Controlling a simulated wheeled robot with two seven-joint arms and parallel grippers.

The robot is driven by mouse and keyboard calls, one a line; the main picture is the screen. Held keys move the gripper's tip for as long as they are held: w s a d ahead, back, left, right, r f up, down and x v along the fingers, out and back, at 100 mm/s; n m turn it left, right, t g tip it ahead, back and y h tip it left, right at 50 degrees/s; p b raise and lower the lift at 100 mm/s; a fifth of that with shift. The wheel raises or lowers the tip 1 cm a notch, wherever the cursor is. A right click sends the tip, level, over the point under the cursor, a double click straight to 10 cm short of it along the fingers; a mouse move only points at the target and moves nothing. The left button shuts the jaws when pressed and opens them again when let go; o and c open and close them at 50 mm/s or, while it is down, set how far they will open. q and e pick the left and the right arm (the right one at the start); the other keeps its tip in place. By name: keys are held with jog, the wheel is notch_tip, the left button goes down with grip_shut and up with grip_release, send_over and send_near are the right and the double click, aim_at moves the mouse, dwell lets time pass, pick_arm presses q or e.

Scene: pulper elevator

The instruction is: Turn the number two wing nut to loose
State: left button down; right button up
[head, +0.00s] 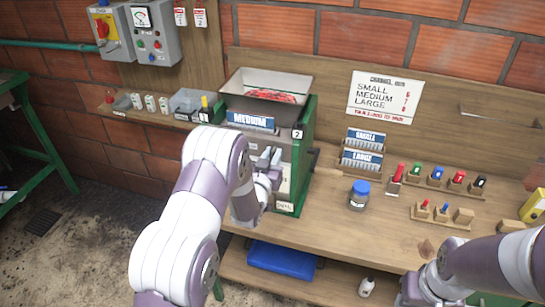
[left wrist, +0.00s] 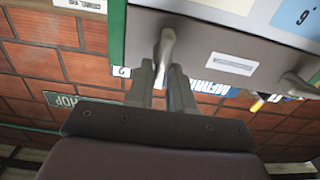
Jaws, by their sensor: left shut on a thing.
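The number two wing nut (left wrist: 165,46) is a grey lever-like piece on the front of the green and grey pulper. In the left wrist view, which looks upside down, it lies between the fingertips of my left gripper (left wrist: 161,74). My left gripper is shut on it. In the head view my left gripper (head: 266,159) is against the pulper front, below the blue MEDIUM plate (head: 250,121), and largely hides the nut. The number 2 tag (head: 297,134) is above and right. Another wing nut (left wrist: 297,85) sits apart. My right gripper (head: 428,289) is low at right, its fingers unclear.
The hopper (head: 266,95) holds red fruit. SMALL and LARGE plates (head: 362,150) stand in a rack on the bench. A blue-lidded jar (head: 359,194), coloured markers and wooden blocks stand to the right. A blue tray (head: 282,260) is on the lower shelf.

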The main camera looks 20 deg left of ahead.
pick_arm(q)
jog(key=shift+f+n+b, duration=0.25)
jog(key=shift+n+b, duration=0.15)
jog(key=shift+b, duration=0.15)
jog(key=n+b, duration=0.6)
jog(key=b, duration=0.1)
jog(key=a+f+n+b, duration=0.1)
jog(key=n+b, duration=0.2)
jog(key=shift+a+n, duration=0.1)
jog(key=shift+n, duration=0.2)
jog(key=n+b, duration=0.4)
jog(key=shift+a+f, duration=0.1)
jog(key=shift+n+b, duration=0.85)
jog(key=shift+n, duration=0.65)
jog(key=c, duration=1)
grip_release()
jog(key=shift+w, duration=0.15)
